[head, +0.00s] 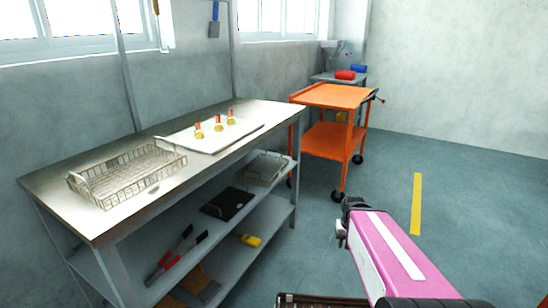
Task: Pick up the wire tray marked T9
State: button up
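A wire tray (97,189) with raised mesh walls and end handles sits on the steel top of the workbench, at the left. It looks empty. A second, smaller-looking wire tray (266,168) lies on the shelf under the bench top, at its far end. No T9 mark is readable on either tray. My pink and white arm reaches in from the lower right. Its dark far end, which seems to be my gripper (342,233), is in front of the bench's right end, apart from both trays. Its fingers are too small to tell open from shut.
A white board (190,143) with three copper-and-brass pieces lies on the bench beside the upper tray. Lower shelves hold a black flat item (228,203), red-handled tools and a yellow item (251,240). An orange cart (334,95) stands behind. Floor at right is clear.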

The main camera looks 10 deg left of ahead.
aim_at(279, 172)
jog(key=i+l, duration=0.75)
jog(key=l, duration=0.2)
jog(key=u, duration=2.05)
